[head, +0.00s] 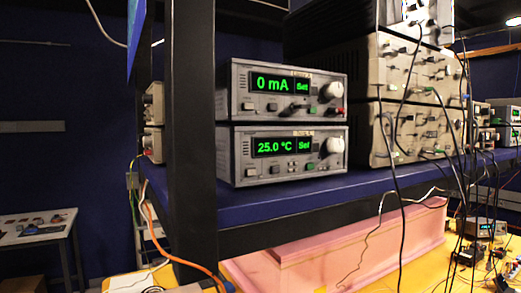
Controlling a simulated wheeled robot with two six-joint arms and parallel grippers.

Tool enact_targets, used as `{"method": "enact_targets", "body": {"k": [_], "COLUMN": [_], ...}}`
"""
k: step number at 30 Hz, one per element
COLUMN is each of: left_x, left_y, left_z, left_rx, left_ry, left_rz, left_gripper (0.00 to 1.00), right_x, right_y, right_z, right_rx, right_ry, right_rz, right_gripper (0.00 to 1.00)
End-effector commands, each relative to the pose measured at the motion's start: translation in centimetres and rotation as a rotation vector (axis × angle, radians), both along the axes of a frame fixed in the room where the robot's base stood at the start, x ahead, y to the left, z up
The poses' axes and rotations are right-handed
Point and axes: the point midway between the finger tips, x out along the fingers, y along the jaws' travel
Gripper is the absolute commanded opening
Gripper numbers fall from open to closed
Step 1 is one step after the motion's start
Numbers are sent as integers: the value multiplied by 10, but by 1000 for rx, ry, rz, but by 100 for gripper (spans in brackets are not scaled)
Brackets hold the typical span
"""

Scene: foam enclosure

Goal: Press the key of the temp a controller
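A grey controller (282,155) showing 25.0 °C and Set in green digits sits on the blue shelf, under a similar unit. It has a row of small keys (291,169) below its display and a round knob (334,145) at its right. Its label is too small to read, so I cannot tell whether it is temp A. The similar unit (283,90) on top shows 0 mA and Set, with small keys and a knob. Neither of my grippers is in view.
A dark upright post (190,130) stands just left of the two units. Beige instruments (405,130) with hanging cables stand stacked to their right. The blue shelf (270,202) has a bare strip in front. A pink foam block (335,250) lies below it.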

Motion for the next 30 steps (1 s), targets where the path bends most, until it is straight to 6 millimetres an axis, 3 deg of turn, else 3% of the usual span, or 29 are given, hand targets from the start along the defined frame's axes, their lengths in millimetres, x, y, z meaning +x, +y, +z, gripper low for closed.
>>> {"method": "enact_targets", "body": {"k": [30], "left_x": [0], "left_y": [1], "left_z": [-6], "left_rx": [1], "left_ry": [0], "left_rz": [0], "left_gripper": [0], "right_x": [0], "right_y": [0], "right_z": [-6], "right_rx": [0], "right_ry": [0], "right_rz": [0], "right_gripper": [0]}}
